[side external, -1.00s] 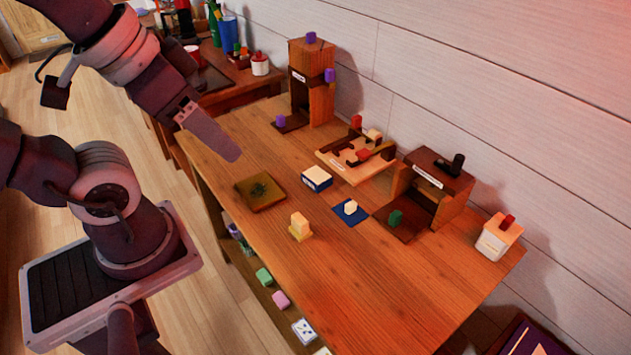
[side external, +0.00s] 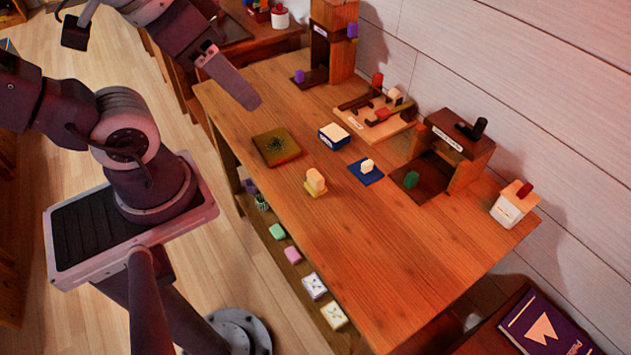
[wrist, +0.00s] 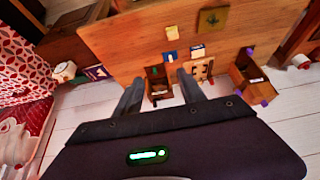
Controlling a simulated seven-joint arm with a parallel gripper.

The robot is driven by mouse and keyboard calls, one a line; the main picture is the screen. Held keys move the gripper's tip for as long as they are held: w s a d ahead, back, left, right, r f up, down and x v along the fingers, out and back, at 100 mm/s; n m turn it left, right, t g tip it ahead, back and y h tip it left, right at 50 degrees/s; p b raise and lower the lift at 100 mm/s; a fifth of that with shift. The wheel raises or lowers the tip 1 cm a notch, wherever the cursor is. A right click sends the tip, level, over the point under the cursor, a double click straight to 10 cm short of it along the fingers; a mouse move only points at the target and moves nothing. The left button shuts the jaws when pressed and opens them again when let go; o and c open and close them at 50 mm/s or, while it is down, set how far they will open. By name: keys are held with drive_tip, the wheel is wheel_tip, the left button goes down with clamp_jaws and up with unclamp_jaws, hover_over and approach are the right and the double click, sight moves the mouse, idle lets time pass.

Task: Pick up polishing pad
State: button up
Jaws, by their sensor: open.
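I cannot tell for sure which thing is the polishing pad. Candidates on the wooden table are a flat olive square (side external: 276,147) with a dark mark, a cream block on a small yellow base (side external: 315,183), and a blue square (side external: 366,172) with a cream piece on it. In the wrist view, the olive square (wrist: 212,20) and the yellow piece (wrist: 172,32) lie beyond the fingertips. My gripper (side external: 252,103) is above the table's left part, up and left of the olive square. In the wrist view, my gripper (wrist: 158,77) is open with nothing between its fingers.
A blue-and-white box (side external: 333,136) stands near the olive square. A wooden tray (side external: 372,125), a dark open box (side external: 455,145) and a tall wooden cabinet (side external: 333,45) line the wall side. A white bottle (side external: 513,204) stands at the right end. The table's front is clear.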

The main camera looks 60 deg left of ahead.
drive_tip(key=m+g, duration=0.6)
drive_tip(key=m, duration=1.2)
hover_over(316, 174)
drive_tip(key=f, duration=2.8)
drive_tip(key=shift+s+d, duration=0.15)
drive_tip(key=shift+s, duration=0.1)
drive_tip(key=f, duration=0.7)
drive_tip(key=shift+w+f, duration=0.1)
drive_tip(key=shift+w, duration=0.1)
clamp_jaws()
